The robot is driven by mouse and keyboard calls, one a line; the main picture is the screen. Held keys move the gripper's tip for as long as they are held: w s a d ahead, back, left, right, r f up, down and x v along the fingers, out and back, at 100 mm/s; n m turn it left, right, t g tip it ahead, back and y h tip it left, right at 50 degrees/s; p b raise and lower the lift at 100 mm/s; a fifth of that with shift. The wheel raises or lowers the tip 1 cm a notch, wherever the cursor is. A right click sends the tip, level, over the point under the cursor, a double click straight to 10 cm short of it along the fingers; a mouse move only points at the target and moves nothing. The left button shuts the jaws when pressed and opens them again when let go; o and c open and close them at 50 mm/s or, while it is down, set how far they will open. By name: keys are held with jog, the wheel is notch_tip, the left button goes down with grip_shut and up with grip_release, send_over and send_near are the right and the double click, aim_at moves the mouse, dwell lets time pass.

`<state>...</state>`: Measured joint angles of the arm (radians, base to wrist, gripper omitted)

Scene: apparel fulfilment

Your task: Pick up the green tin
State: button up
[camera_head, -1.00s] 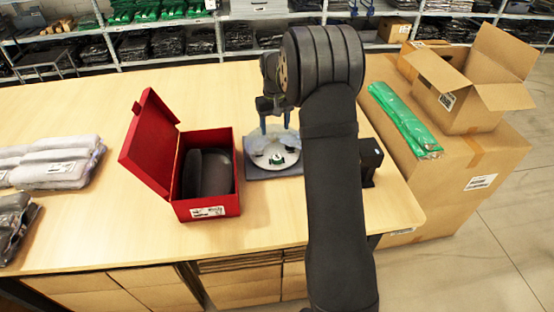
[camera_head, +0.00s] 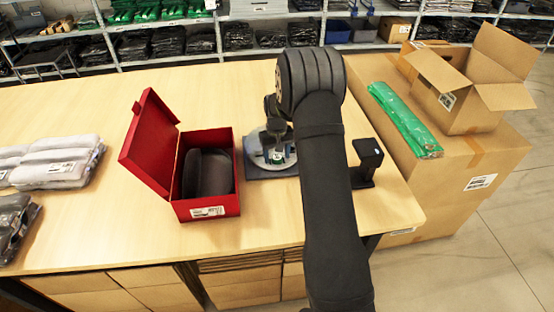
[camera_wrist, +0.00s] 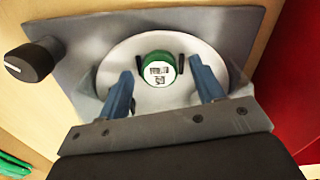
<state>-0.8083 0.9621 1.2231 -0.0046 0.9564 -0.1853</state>
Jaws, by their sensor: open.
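The green tin (camera_wrist: 159,69) is small and round, with a white label on top. It rests on a white round plate (camera_wrist: 112,68) set on a grey base. In the wrist view my gripper (camera_wrist: 163,88) is open, its two blue fingers apart to the lower left and lower right of the tin. The fingers appear clear of it. In the head view the tin (camera_head: 277,158) shows small on the plate, just below my gripper (camera_head: 272,147), and my arm hides part of the base.
A red open box (camera_head: 206,208) holding a dark item stands just left of the base. A black stand (camera_head: 366,160) is to the right, beyond my arm. Cardboard boxes and a green package (camera_head: 405,120) are further right.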

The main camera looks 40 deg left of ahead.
jog(key=c, duration=1.1)
jog(key=shift+o, duration=0.2)
jog(key=shift+r, duration=0.1)
